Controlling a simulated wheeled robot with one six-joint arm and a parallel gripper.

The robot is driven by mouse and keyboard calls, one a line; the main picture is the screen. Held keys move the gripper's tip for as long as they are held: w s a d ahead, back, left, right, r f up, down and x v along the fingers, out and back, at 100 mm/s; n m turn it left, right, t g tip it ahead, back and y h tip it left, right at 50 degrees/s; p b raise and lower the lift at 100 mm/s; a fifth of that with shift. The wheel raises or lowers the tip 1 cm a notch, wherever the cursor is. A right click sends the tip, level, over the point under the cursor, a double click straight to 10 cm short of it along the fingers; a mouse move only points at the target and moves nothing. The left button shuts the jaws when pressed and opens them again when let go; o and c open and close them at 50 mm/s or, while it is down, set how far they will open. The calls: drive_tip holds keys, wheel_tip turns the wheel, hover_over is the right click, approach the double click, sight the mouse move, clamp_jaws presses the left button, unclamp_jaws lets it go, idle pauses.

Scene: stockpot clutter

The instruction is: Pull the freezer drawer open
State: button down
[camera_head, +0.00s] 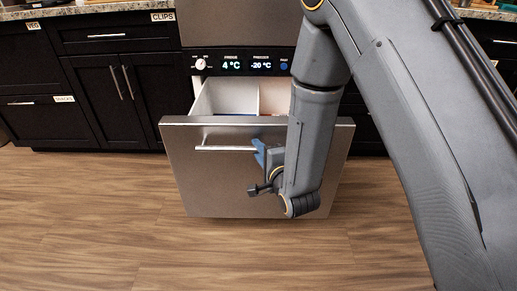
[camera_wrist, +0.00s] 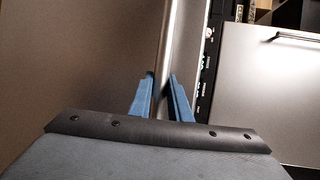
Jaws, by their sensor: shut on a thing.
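The freezer drawer (camera_head: 195,178) is a steel-fronted drawer low in the fridge, and it stands pulled out from the body with its white inside showing. Its bar handle (camera_head: 222,148) runs across the upper front. My gripper (camera_head: 259,155) has blue fingers and is at the handle's right part. In the wrist view the fingers of my gripper (camera_wrist: 162,98) lie on both sides of the handle bar (camera_wrist: 175,60), shut on it. My arm hides the right part of the drawer and handle.
A control panel (camera_head: 238,64) with a knob and displays is above the drawer. Dark cabinets (camera_head: 95,85) with labels stand at the left. The wooden floor (camera_head: 90,220) in front is clear. White dividers or bins (camera_head: 228,97) show inside the drawer.

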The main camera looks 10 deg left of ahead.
drive_tip(key=c, duration=1.6)
unclamp_jaws()
drive_tip(key=shift+c, duration=0.2)
drive_tip(key=p+v, duration=0.1)
drive_tip(key=v, duration=0.6)
drive_tip(key=shift+s+d, duration=0.3)
drive_tip(key=shift+r, duration=0.1)
